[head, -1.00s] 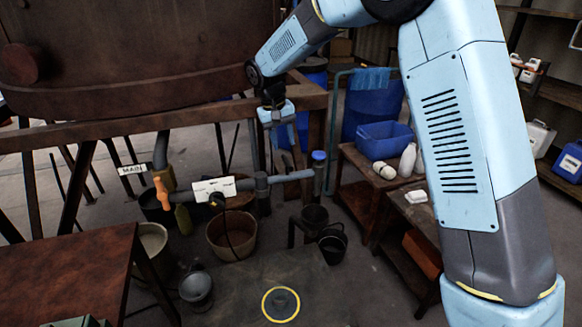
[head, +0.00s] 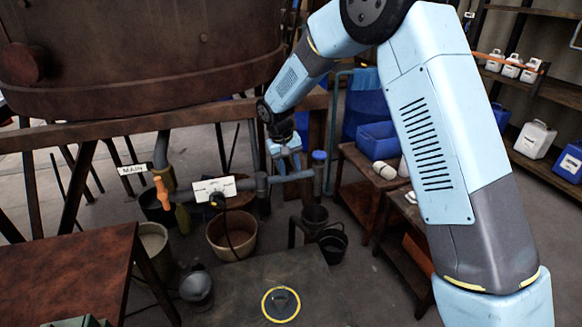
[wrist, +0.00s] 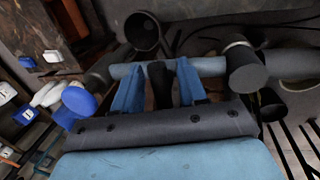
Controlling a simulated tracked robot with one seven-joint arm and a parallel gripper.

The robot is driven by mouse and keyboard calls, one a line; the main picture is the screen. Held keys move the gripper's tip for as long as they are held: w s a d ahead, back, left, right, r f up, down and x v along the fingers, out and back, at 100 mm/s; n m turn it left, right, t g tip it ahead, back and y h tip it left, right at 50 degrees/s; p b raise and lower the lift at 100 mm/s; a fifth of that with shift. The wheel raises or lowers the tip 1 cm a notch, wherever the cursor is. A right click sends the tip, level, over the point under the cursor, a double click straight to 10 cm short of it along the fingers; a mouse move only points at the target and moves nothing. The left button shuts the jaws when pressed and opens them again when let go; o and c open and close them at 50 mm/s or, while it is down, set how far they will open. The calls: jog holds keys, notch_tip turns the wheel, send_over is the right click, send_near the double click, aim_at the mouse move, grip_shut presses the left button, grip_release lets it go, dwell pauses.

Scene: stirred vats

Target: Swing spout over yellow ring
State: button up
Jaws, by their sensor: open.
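The spout (head: 292,177) is a grey horizontal pipe running right from a joint to an upright end with a blue cap (head: 319,155). In the wrist view the spout (wrist: 209,66) crosses behind my fingers, and its blue cap (wrist: 78,103) is at left. My gripper (head: 284,160) is just above and in front of the spout. In the wrist view my gripper (wrist: 159,88) is open, its two blue fingers on either side of a dark upright piece (wrist: 160,84); contact is unclear. The yellow ring (head: 281,287) lies on the floor plate, front of centre, apart from the spout.
A white valve plate (head: 215,188) and the "MAIN" sign (head: 131,169) are left of the spout. Buckets, including a tan one (head: 231,245), stand below. A rusty table (head: 65,270) is at left, a bench (head: 360,165) at right. The large vat (head: 140,60) looms behind.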

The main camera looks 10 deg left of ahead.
jog(key=shift+c, duration=0.3)
grip_shut()
jog(key=shift+d, duration=0.15)
